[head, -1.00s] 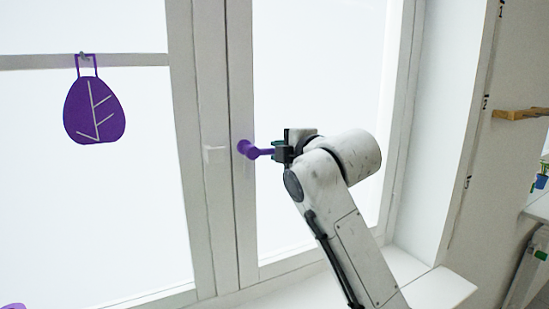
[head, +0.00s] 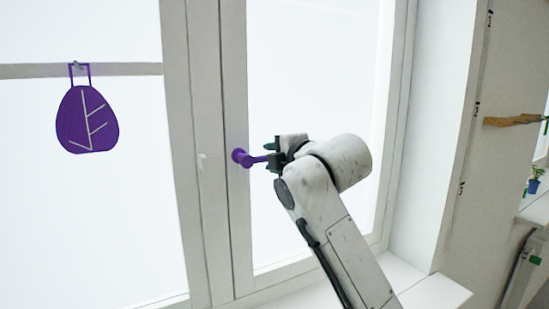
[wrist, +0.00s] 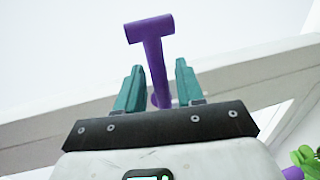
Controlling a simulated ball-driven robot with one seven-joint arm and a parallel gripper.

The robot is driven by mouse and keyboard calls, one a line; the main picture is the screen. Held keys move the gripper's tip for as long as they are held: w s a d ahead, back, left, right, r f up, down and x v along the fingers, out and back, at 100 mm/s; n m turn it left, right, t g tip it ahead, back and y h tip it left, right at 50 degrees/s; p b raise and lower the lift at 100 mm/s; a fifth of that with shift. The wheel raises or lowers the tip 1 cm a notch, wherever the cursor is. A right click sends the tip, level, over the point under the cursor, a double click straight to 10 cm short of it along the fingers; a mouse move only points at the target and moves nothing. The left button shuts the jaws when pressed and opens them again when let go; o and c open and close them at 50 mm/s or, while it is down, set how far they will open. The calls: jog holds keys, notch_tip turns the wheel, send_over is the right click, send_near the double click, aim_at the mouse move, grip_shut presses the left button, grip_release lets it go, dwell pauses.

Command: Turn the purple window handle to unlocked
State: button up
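The purple window handle (head: 241,158) is on the white window frame. Its lever points right, roughly level, in the head view. In the wrist view the handle (wrist: 154,60) shows as a purple T shape, its stem running down between my two teal fingers. My gripper (head: 271,153) is at the lever's free end, one finger above and one below it. The wrist view shows my gripper (wrist: 160,65) open, with a gap between the stem and each finger. The base of the stem is partly hidden behind the gripper's dark bar.
A purple leaf-shaped hanging (head: 87,120) is on the left pane.

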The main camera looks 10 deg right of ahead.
jog(key=b+v, duration=0.3)
jog(key=v, duration=0.7)
jog(key=shift+s, duration=0.4)
jog(key=shift+d, duration=0.15)
jog(key=s+d+f+m+g+h, duration=0.15)
jog(key=s+f+m, duration=0.25)
jog(key=f, duration=0.8)
jog(key=s+d+f+m+g, duration=0.25)
jog(key=s+f+m, duration=0.2)
jog(key=f, duration=0.85)
jog(key=s+d+f+m+g+h, duration=0.1)
jog(key=s+f+m+g, duration=0.3)
jog(key=f, duration=0.8)
jog(key=s+d+f+m+g, duration=0.2)
jog(key=s+f, duration=0.4)
jog(key=s, duration=0.3)
jog(key=s+d+f+m+g+h, duration=0.1)
jog(key=s+d+f+m+g, duration=0.1)
jog(key=s+f+m, duration=0.2)
jog(key=s+d+f+m+g+h, duration=0.1)
jog(key=s+d+f+m+g, duration=0.1)
jog(key=s+f, duration=0.7)
jog(key=s+m, duration=0.1)
jog(key=s, duration=0.6)
jog(key=shift+d, duration=0.4)
jog(key=shift+f+m, duration=0.15)
jog(key=shift+m, duration=0.1)
